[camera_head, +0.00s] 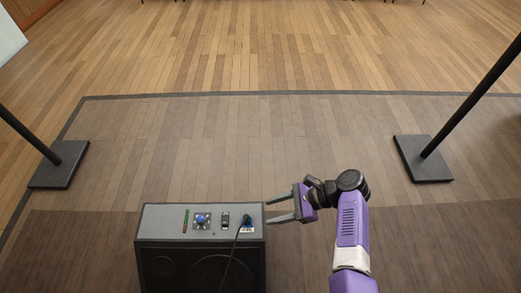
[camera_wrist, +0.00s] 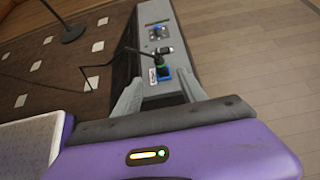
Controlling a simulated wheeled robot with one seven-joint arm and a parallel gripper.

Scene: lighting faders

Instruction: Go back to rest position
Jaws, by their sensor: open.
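My gripper (camera_head: 281,208) is open and empty, held just right of the grey-topped black box (camera_head: 155,226) in the head view. In the wrist view my gripper (camera_wrist: 158,92) shows its two grey fingers spread apart, with the box (camera_wrist: 149,16) beyond them. On the box top are a blue round control (camera_head: 202,219), a dark slotted module (camera_head: 225,220), a green strip (camera_head: 186,221) and a black cable plug (camera_head: 246,222) near the right end. The plug (camera_wrist: 162,69) also shows in the wrist view, beyond the fingertips and apart from them. Its cable hangs over the box's side.
A black stand base (camera_head: 58,166) with a pole is at the left, and another stand base (camera_head: 422,160) is at the right. The wooden floor (camera_head: 240,130) behind the box is clear. A white panel (camera_head: 8,38) shows at the upper left.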

